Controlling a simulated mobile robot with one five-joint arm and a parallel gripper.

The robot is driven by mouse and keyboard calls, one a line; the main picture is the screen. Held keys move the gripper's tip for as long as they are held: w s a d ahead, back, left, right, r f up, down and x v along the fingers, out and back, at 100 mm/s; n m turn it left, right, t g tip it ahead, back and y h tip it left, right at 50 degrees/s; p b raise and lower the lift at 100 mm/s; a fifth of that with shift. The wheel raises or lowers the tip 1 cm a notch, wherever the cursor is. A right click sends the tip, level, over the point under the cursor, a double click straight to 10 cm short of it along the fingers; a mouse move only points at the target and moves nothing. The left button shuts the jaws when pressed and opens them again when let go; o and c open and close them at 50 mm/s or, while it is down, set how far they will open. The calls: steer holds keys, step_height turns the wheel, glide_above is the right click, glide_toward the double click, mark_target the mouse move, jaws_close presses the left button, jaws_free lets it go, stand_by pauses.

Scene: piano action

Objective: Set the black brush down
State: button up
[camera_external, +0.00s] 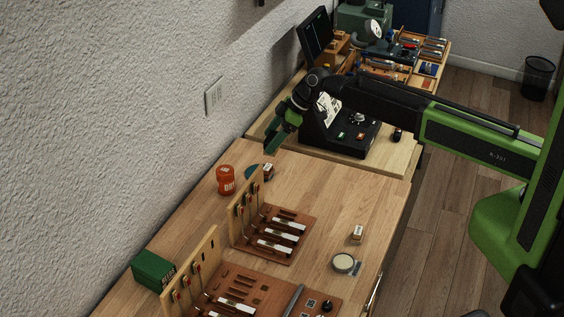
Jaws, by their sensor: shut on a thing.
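My gripper (273,147) has green fingers and points down over the far left part of the wooden bench (330,190), close to the wall. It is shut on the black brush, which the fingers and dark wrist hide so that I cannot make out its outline. Below the fingertips, a teal disc (251,173) lies on the bench, with a small brown and white block (268,171) at its right side. The fingertips appear above these things, apart from them.
An orange jar (225,180) stands left of the disc. Brown boards (280,255) with upright wooden racks fill the front. A green box (153,270), a small block (358,234) and a round tin (343,263) stand nearby. A black console (345,135) is behind. The bench's middle right is clear.

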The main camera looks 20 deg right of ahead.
steer(key=s+d+f+n+g+b, duration=0.1)
steer(key=d+n, duration=0.1)
steer(key=d, duration=1)
steer(key=s+d+f+n+g+b, duration=0.1)
steer(key=s+d, duration=0.1)
steer(key=d, duration=0.9)
steer(key=a+f+b, duration=0.2)
steer(key=a, duration=0.1)
steer(key=a+f+b, duration=0.2)
steer(key=a, duration=0.2)
steer(key=a+f+b, duration=0.3)
steer(key=a, duration=0.1)
steer(key=shift+w+a, duration=0.1)
steer(key=shift+w, duration=0.1)
steer(key=shift+a, duration=0.15)
step_height(320, 180, down, 4)
steer(key=b, duration=0.4)
steer(key=shift+f, duration=0.25)
steer(key=shift+r, duration=0.3)
steer(key=shift+f, duration=0.25)
steer(key=o, duration=1.4)
steer(key=shift+r, duration=0.1)
